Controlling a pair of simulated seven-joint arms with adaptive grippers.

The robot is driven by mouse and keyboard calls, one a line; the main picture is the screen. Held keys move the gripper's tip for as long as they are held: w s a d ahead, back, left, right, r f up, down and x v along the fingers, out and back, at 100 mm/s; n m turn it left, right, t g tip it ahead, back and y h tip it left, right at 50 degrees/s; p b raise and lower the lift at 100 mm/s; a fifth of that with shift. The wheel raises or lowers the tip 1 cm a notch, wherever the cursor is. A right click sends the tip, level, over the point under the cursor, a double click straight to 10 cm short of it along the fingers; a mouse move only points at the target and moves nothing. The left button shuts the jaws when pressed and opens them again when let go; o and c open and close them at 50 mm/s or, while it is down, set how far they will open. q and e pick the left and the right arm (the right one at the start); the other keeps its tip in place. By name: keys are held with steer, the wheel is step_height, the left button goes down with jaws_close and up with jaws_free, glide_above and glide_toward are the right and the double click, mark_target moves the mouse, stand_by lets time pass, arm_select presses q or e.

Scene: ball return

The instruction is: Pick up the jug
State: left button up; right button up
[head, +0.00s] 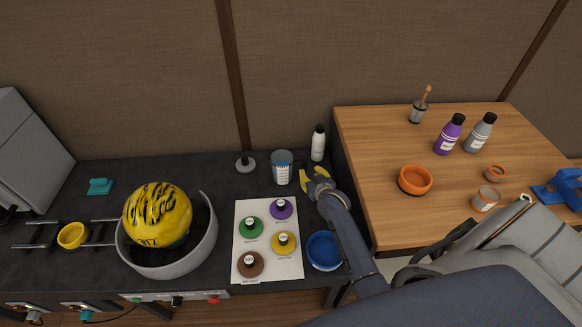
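I cannot tell for certain which thing is the jug; no vessel with a clear handle and spout shows. A blue-and-grey can-like container (282,168) stands upright at the back of the dark bench, and a white bottle with a black cap (318,143) stands to its right. My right gripper (313,178) has yellow fingers spread apart with nothing seen between them. It is over the right part of the dark bench, just right of the can-like container and in front of the white bottle, apart from both in the picture. My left gripper is not in view.
A yellow-black ball (158,214) sits in a grey round holder (208,246) on the left. A white sheet (240,212) bears several coloured discs. A blue bowl (324,250) lies beside my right arm. The wooden table (365,150) holds bottles and an orange bowl (415,180).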

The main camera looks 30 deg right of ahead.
mark_target(305, 167)
steer(key=shift+x, duration=4.25)
steer(key=shift+f, duration=0.1)
jaws_close()
steer(key=shift+a, duration=0.1)
